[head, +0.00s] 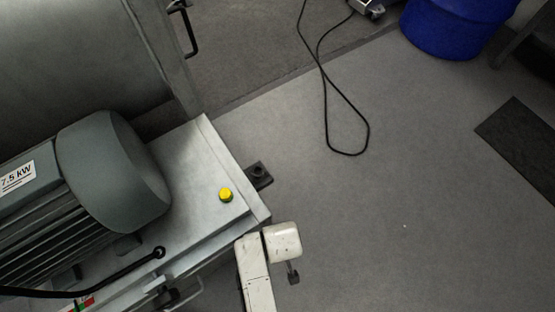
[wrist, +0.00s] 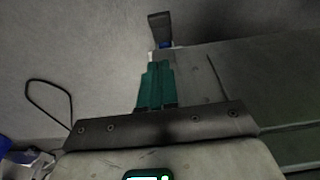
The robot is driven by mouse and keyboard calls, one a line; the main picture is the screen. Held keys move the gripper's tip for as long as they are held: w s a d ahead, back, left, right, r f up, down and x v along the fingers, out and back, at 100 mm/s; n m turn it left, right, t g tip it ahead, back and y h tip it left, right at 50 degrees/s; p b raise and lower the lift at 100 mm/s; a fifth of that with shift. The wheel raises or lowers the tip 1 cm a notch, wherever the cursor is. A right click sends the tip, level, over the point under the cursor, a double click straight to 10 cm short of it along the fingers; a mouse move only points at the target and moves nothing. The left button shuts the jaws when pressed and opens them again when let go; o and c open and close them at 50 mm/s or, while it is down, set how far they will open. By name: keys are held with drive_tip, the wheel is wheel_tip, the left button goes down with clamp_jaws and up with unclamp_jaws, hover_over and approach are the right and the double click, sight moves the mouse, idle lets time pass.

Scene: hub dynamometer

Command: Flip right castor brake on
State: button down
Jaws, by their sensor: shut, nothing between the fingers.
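In the wrist view, my gripper's teal fingers (wrist: 156,86) are together and empty. Just beyond their tips is a dark pedal-like lever (wrist: 160,26) with a small blue part at its base, at the corner of the grey frame; it looks like the castor brake. I cannot tell whether the fingertips touch it. In the head view, a dark pad on a short stalk (head: 293,273) shows beside my white arm and may be the same lever. The fingers and the castor wheel are hidden there.
A grey motor (head: 110,180) sits on the metal frame (head: 200,165), with a yellow cap (head: 225,195) near its corner. A black cable loop (head: 345,150) lies on the floor. A blue drum (head: 450,25) stands at the back right. The floor right of the frame is mostly clear.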

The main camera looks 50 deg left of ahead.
idle(0.3)
drive_tip(key=f+b, duration=0.2)
drive_tip(key=f, duration=0.1)
drive_tip(key=a+f+b, duration=0.1)
drive_tip(key=f+b, duration=0.1)
drive_tip(key=f, duration=0.2)
drive_tip(key=f+b, duration=0.2)
drive_tip(key=f, duration=0.1)
drive_tip(key=shift+a+f, duration=0.2)
drive_tip(key=shift+f, duration=0.15)
drive_tip(key=shift+d+f+b, duration=0.25)
drive_tip(key=shift+f+b, duration=0.15)
drive_tip(key=shift+f, duration=0.1)
drive_tip(key=shift+d+f+b, duration=0.25)
drive_tip(key=shift+f+b, duration=0.15)
drive_tip(key=shift+f, duration=0.1)
drive_tip(key=shift+d+f+b, duration=0.25)
drive_tip(key=shift+f+b, duration=0.05)
drive_tip(key=shift+f, duration=0.2)
drive_tip(key=shift+d, duration=0.1)
